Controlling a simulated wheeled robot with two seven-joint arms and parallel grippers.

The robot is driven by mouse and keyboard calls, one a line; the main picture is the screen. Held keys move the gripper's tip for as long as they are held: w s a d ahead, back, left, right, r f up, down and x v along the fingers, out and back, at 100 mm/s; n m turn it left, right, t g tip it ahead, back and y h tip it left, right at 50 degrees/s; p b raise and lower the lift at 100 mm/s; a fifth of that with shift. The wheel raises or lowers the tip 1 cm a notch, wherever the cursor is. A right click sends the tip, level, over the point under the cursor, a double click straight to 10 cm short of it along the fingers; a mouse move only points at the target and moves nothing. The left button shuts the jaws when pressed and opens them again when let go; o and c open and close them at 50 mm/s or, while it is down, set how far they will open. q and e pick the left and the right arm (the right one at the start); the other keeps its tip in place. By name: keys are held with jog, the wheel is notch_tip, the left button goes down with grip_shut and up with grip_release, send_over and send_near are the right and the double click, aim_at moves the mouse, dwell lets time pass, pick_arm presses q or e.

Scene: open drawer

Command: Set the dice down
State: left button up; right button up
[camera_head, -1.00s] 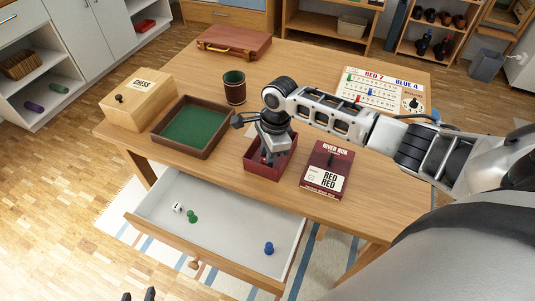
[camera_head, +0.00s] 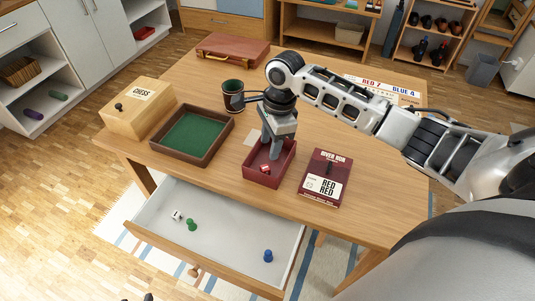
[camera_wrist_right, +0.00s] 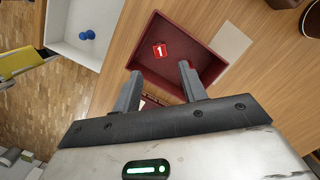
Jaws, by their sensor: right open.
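A red die (camera_head: 265,168) with white marks lies in the open dark red box (camera_head: 268,180) on the table. The right wrist view also shows the die (camera_wrist_right: 159,50) on the box floor, a white 1 on its face. My right gripper (camera_head: 272,156) is open over the box, its fingers apart and empty. In the right wrist view the fingertips (camera_wrist_right: 160,72) are clear of the die. Of my left gripper (camera_head: 148,297) only a dark tip shows at the bottom edge.
A green-lined tray (camera_head: 216,147), a chess box (camera_head: 130,118) and a dark cup (camera_head: 233,93) stand left of the red box. A red card box (camera_head: 325,178) lies to its right.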

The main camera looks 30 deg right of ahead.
jog(key=s+a+f+n+t, duration=0.1)
jog(key=a+n, duration=0.1)
jog(key=s+a+f+n+y, duration=0.1)
jog(key=a+n, duration=0.1)
jog(key=a, duration=0.1)
jog(key=s+a+f+n+t, duration=0.1)
jog(key=a+n, duration=0.2)
jog(key=shift+f+t+y, duration=0.3)
jog(key=shift+f+y, duration=0.05)
jog(key=shift+y, duration=0.05)
jog(key=s+f+n+t, duration=0.2)
jog(key=s+n, duration=0.2)
jog(key=n, duration=0.1)
jog(key=s+a+f+n+t, duration=0.1)
jog(key=s+f+n+t, duration=0.1)
jog(key=s+n, duration=0.3)
jog(key=s+a+f+n+t, duration=0.1)
jog(key=s+f+n+t, duration=0.1)
jog(key=s+n, duration=0.3)
jog(key=shift+a+f+t+h, duration=0.2)
jog(key=shift+t+h, duration=0.2)
jog(key=shift+t, duration=0.3)
